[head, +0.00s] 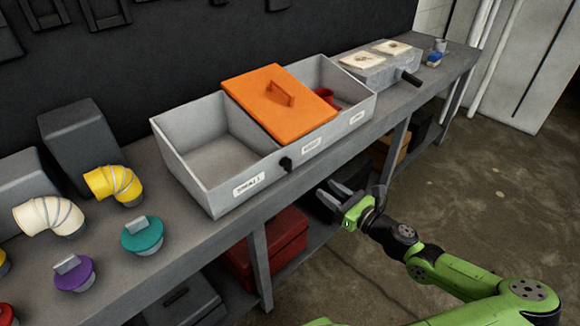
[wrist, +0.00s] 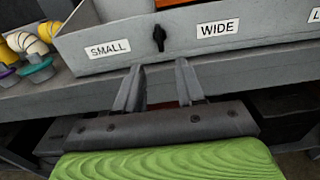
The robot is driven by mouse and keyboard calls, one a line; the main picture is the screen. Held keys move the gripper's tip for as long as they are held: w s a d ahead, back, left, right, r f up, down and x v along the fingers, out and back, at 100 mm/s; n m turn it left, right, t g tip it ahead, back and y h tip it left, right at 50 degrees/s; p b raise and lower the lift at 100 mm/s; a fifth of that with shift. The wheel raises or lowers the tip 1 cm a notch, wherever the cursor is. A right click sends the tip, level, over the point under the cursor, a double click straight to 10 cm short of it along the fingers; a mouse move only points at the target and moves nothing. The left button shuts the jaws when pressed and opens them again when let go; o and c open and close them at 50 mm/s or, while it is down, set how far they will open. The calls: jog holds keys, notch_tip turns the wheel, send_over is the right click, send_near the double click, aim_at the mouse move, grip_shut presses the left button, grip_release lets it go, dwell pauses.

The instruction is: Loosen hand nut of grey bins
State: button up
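The grey bins (head: 188,185) stand on the bench as one long box with compartments. Labels on the front read SMALL (wrist: 108,48) and WIDE (wrist: 218,28); a third is cut off in the wrist view. A black hand nut (head: 286,164) sits on the front wall between SMALL and WIDE, and shows in the wrist view (wrist: 159,38) as a dark upright knob. An orange lid (head: 270,110) with a handle covers the middle compartment. My gripper (head: 332,196) is open and empty, in front of the bench and apart from the nut. In the wrist view its fingers (wrist: 158,82) point toward the nut.
Left on the bench are a yellow elbow (head: 112,183), a white elbow (head: 48,215), a teal-capped piece (head: 142,235) and a purple-capped piece (head: 74,273). A grey block with a black handle (head: 372,68) stands at right. A red box (head: 268,248) lies below the bench top.

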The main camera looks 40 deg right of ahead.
aim_at(291, 166)
jog(key=w, duration=0.4)
jog(key=w+b, duration=0.1)
jog(key=w, duration=0.8)
jog(key=shift+w+a+f+b, duration=0.1)
jog(key=shift+w+a+b, duration=0.2)
jog(key=shift+b, duration=0.1)
jog(key=shift+c, duration=0.4)
grip_shut()
